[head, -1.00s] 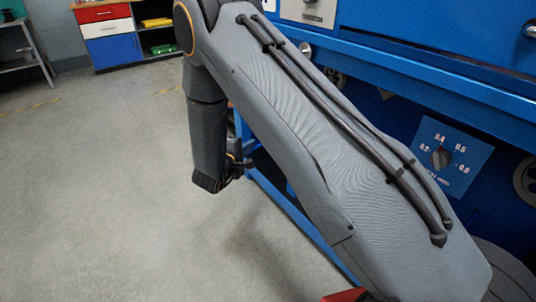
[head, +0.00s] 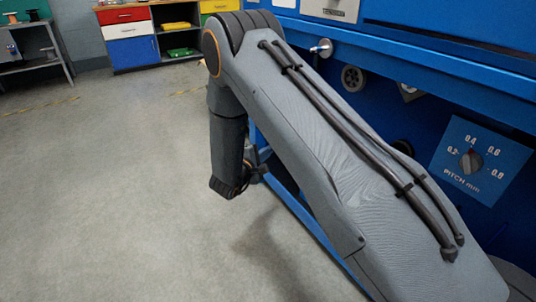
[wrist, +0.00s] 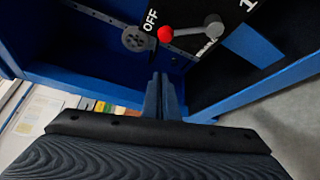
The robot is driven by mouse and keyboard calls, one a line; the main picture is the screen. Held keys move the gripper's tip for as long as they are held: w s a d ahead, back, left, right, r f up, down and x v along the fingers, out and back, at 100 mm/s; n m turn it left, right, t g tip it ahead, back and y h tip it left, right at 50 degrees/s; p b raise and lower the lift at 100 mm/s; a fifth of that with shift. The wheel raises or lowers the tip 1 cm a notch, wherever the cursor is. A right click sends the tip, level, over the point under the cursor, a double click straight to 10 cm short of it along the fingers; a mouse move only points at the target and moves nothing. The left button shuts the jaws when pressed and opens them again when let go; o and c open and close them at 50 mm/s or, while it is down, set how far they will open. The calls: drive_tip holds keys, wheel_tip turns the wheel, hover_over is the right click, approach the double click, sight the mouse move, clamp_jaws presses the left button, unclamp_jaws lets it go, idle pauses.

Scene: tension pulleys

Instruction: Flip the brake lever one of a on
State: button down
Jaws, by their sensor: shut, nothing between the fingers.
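A brake lever (wrist: 190,30) shows at the top of the wrist view. It has a grey hub at its right, a short grey rod and a red ball knob (wrist: 165,34) at its left end. The knob is beside the white word OFF on a dark plate (wrist: 178,10). My gripper (wrist: 160,78) points up in the wrist view, with its fingers shut together and empty. The fingertips appear below the knob in the picture, apart from it. In the head view my arm hides much of the machine, and the fingers cannot be made out.
A round grey pulley (wrist: 137,38) is left of the knob. Blue machine frame bars (wrist: 255,88) run close on both sides of the gripper. In the head view a pitch dial (head: 470,160) is on the blue machine at right. Open grey floor (head: 110,190) is at left.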

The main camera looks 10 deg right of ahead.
drive_tip(key=w+d+b, duration=0.1)
drive_tip(key=d+b, duration=0.2)
drive_tip(key=d, duration=0.3)
drive_tip(key=shift+w, duration=0.4)
drive_tip(key=shift+a, duration=0.1)
